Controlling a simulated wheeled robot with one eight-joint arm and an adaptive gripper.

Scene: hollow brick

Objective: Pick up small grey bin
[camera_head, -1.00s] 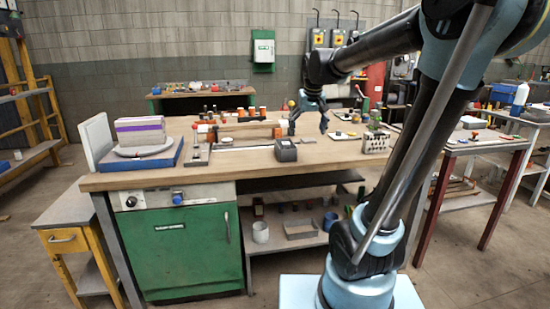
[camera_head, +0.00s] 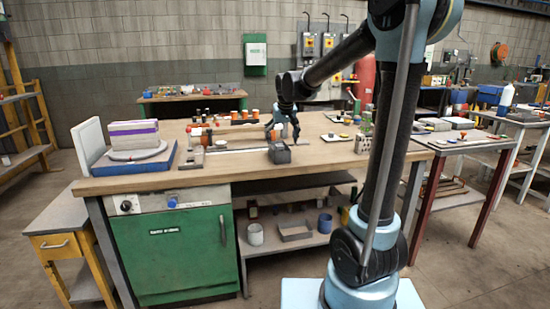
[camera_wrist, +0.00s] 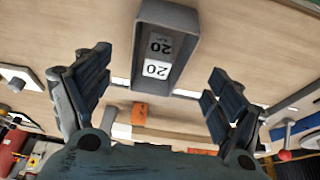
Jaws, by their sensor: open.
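The small grey bin (camera_head: 279,153) sits on the wooden workbench top, near its front edge in the head view. In the wrist view the bin (camera_wrist: 166,50) is at top centre, an open grey box with labels reading "20". My gripper (camera_head: 283,133) is just behind and above the bin in the head view. In the wrist view my gripper (camera_wrist: 157,92) is open, its two dark fingers wide apart with the bin's near end between and slightly ahead of them. Nothing is held. I cannot tell the exact height of the fingers above the bench.
The workbench (camera_head: 330,155) has bare wood right of the bin. A perforated metal holder (camera_head: 363,143) stands farther right. A blue board (camera_head: 140,160) with stacked blocks is at the left. Orange-and-black items (camera_head: 255,114) stand behind. A grey tray (camera_head: 295,231) lies on the lower shelf.

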